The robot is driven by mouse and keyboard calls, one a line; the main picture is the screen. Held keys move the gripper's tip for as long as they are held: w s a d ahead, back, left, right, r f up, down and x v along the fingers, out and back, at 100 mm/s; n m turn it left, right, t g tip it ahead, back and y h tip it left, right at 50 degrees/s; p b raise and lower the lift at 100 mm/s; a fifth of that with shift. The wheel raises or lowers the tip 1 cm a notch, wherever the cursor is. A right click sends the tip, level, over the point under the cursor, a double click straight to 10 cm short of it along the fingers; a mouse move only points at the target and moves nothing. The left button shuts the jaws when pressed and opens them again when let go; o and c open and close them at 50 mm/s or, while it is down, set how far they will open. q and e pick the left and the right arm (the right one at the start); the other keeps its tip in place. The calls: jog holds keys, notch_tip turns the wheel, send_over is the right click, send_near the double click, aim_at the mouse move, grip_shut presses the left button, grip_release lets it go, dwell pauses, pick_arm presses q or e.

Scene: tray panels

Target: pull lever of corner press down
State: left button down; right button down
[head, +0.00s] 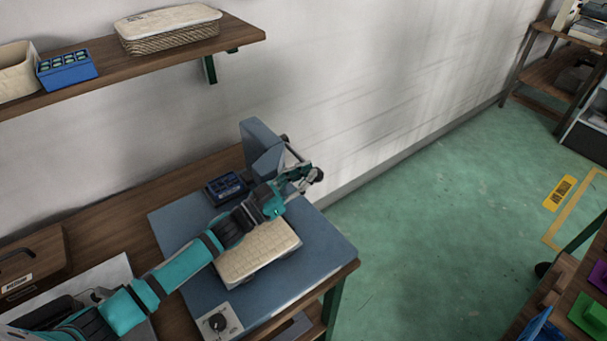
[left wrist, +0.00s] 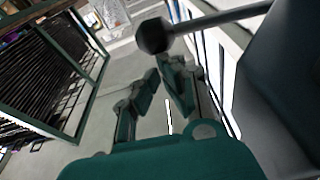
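The corner press has a blue-grey upright (head: 262,150) on a blue-grey base plate (head: 325,245) at the bench end. Its lever (left wrist: 215,19) shows in the left wrist view as a grey rod ending in a dark knob (left wrist: 153,35). In the head view the lever is partly hidden by my left gripper (head: 303,178), which is beside the upright. In the left wrist view my left gripper (left wrist: 156,68) has its fingertips together with nothing between them. The knob appears just beyond the tips; contact cannot be told. My right gripper is out of view.
A small dark-blue tray (head: 227,187) is beside the upright. A control box with a knob (head: 219,322) sits at the front. The wall is close behind; green floor (head: 440,220) is open to the right.

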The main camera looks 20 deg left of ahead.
pick_arm(q)
jog(key=shift+s+a+f+m+g+b, duration=0.1)
jog(key=shift+s+f+m+g+b, duration=0.15)
jog(key=shift+f, duration=0.5)
jog(key=shift+s+a+f+m+g+b, duration=0.1)
jog(key=shift+f+m+b, duration=0.2)
jog(key=shift+f, duration=0.4)
jog(key=shift+w+d+r, duration=0.15)
jog(key=shift+w+r, duration=0.1)
jog(key=shift+w, duration=0.1)
jog(key=shift+w, duration=0.1)
jog(key=shift+r, duration=0.15)
